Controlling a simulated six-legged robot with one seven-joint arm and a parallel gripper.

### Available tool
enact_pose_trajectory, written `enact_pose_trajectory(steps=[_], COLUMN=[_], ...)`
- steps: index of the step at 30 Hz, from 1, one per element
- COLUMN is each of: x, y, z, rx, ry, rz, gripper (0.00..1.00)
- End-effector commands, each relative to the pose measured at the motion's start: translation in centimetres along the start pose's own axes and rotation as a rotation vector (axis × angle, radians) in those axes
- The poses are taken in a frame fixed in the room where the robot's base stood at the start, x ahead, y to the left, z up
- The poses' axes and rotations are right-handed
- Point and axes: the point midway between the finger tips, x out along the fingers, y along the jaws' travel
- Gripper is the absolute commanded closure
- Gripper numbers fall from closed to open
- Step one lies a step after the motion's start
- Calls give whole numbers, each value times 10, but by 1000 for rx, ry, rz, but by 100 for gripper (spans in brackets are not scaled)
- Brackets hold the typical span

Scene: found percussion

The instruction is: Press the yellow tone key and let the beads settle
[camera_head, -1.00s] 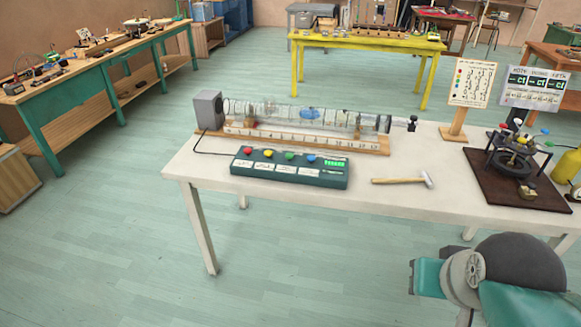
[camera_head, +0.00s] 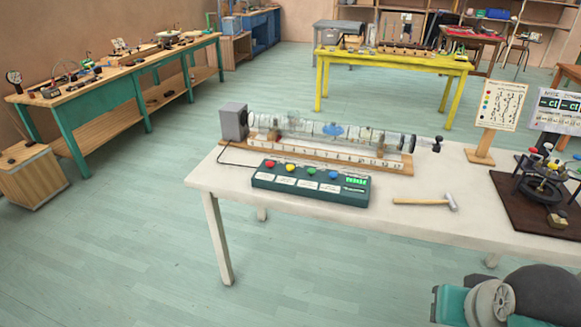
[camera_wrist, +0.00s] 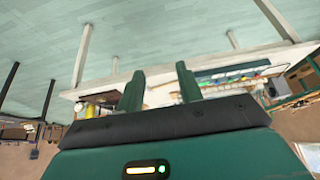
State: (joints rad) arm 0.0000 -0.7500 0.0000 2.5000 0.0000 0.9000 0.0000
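The yellow tone key (camera_head: 290,168) is the second coloured button from the left on a dark green control box (camera_head: 310,187) on the white table. Red, green and blue keys sit in the same row. Behind it lies a clear tube (camera_head: 300,133) on a wooden base, with brownish clumps inside that look like beads; their detail is too small to tell. In the wrist view, my gripper (camera_wrist: 160,90) is open and empty, its two green fingers apart. That view is upside down, with the table beyond the fingers. My gripper is not seen in the head view.
A small hammer (camera_head: 425,201) lies right of the box. A dark board with an apparatus (camera_head: 541,180) and a sign on a stand (camera_head: 496,106) are further right. The white table's front edge (camera_head: 370,227) lies between my arm and the box.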

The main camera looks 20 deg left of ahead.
Motion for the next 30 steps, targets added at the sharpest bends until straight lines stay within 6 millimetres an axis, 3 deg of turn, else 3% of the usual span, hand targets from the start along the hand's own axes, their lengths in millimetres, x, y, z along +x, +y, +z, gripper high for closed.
enact_pose_trajectory(steps=[1, 5, 6, 30], x=[0, 0, 0, 0], y=[0, 0, 0, 0], z=[0, 0, 0, 0], rx=[0, 0, 0, 0], ry=[0, 0, 0, 0], rz=[0, 0, 0, 0], gripper=[73, 99, 100, 100])
